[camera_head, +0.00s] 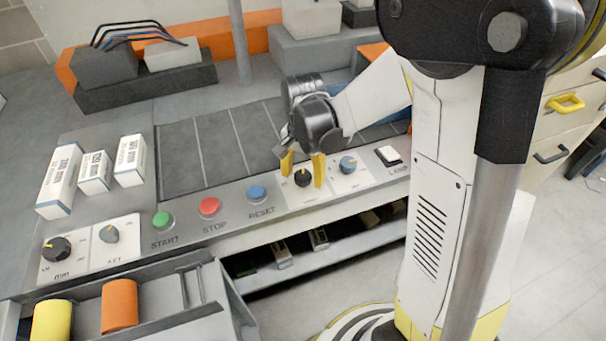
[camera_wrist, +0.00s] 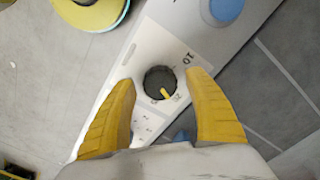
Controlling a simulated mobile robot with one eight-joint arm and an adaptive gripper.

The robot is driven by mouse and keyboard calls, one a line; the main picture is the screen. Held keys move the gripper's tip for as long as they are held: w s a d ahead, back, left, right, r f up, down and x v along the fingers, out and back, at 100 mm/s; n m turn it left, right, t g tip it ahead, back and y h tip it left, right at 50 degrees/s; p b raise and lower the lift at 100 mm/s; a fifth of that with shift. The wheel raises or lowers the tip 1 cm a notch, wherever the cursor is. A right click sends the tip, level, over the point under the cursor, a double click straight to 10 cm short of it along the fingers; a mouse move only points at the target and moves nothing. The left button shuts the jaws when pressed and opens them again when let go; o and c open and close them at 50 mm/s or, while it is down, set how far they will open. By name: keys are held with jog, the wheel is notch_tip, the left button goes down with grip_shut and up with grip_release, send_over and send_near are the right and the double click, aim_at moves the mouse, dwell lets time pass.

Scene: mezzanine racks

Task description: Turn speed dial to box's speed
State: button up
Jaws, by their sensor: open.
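A black dial with a yellow pointer (camera_wrist: 160,83) sits on a white plate (camera_wrist: 148,48) on the grey console. In the wrist view its pointer aims to the lower right, near a partly readable mark. A "10" mark shows above right of the dial. My gripper (camera_wrist: 160,79) is open, its yellow fingers on either side of the dial; I cannot tell whether they touch it. In the head view the dial (camera_head: 303,178) shows between the fingers. Several white boxes, including a larger one (camera_head: 60,181), stand at the console's left; their print is too small to read.
The green START (camera_head: 162,220), red STOP (camera_head: 209,207) and blue RESET (camera_head: 257,193) buttons lie left of the dial. A blue knob (camera_head: 348,165) is close on its right. A dark conveyor belt (camera_head: 205,150) runs behind.

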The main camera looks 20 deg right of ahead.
aim_at(303, 175)
jog(key=shift+r, duration=0.1)
notch_tip(303, 175, up, 12)
dwell(0.4)
dwell(0.3)
jog(key=s+r+n+t, duration=0.3)
jog(key=s+n+t, duration=0.4)
jog(key=s, duration=0.5)
jog(key=shift+s+r+n, duration=0.4)
jog(key=shift+n, duration=0.6)
